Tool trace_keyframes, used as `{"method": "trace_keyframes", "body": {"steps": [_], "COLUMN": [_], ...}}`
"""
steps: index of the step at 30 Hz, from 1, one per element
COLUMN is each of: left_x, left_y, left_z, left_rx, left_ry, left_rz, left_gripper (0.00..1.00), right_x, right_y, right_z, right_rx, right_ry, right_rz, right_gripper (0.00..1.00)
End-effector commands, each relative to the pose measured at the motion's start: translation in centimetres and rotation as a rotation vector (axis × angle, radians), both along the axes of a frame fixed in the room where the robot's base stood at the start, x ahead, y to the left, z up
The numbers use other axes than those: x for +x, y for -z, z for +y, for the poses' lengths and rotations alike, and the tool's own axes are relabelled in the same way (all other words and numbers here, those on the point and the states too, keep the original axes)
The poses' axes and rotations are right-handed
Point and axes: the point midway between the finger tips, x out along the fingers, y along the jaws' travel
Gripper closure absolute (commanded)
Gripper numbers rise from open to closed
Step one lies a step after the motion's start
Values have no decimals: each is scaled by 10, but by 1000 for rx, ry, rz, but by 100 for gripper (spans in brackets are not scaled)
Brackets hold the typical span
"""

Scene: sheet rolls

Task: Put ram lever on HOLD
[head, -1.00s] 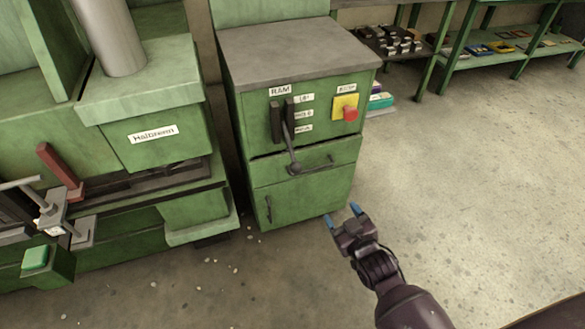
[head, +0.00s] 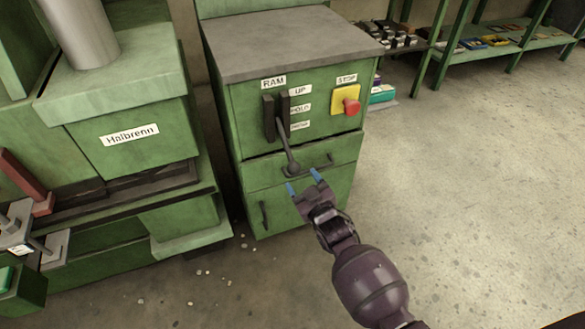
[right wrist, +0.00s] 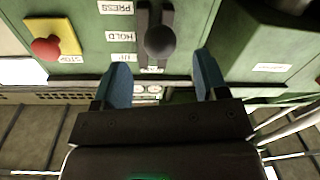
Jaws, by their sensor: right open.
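The ram lever (head: 288,148) is a dark rod ending in a round knob. It comes out of a black slotted plate under the RAM sign (head: 273,82) on the green cabinet and slants down toward me. The labels UP (head: 300,91), HOLD (head: 300,108) and PRESS (right wrist: 116,7) stand beside the slot. In the right wrist view, seen upside down, the knob (right wrist: 158,41) appears level with HOLD (right wrist: 120,38); which setting the lever is at I cannot tell. My right gripper (head: 302,181) is open and empty, its blue fingertips just below the knob, apart from it. My left gripper is out of view.
A red STOP button (head: 351,106) on a yellow plate sits right of the labels. A drawer handle (head: 308,167) lies behind the knob. The green Halbrenn machine (head: 110,160) stands left. Shelves (head: 475,55) are at the back; floor on the right is clear.

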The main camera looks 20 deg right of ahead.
Motion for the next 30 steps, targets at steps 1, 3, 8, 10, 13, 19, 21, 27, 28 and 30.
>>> {"method": "trace_keyframes", "body": {"steps": [1, 3, 8, 10, 13, 19, 21, 27, 28, 30], "left_x": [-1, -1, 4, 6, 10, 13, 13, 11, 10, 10], "left_y": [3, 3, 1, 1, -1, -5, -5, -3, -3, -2], "left_z": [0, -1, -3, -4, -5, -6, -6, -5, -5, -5], "left_rx": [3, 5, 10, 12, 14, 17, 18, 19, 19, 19], "left_ry": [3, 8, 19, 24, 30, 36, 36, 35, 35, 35], "left_rz": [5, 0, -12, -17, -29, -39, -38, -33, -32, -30], "left_gripper": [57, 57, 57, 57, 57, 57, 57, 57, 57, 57], "right_x": [7, 17, 38, 45, 52, 59, 59, 59, 59, 59], "right_y": [4, 5, 4, 4, 3, 1, 1, 0, 0, 0], "right_z": [1, 2, 4, 4, 5, 6, 6, 6, 6, 6], "right_rx": [0, 0, 0, 0, 0, 0, 0, 0, 0, 0], "right_ry": [-1, -1, -1, 0, 0, 0, 0, 0, 0, 0], "right_rz": [4, 4, 4, 5, 4, 2, 1, 1, 1, 1], "right_gripper": [34, 34, 34, 34, 34, 34, 34, 40, 44, 55]}}
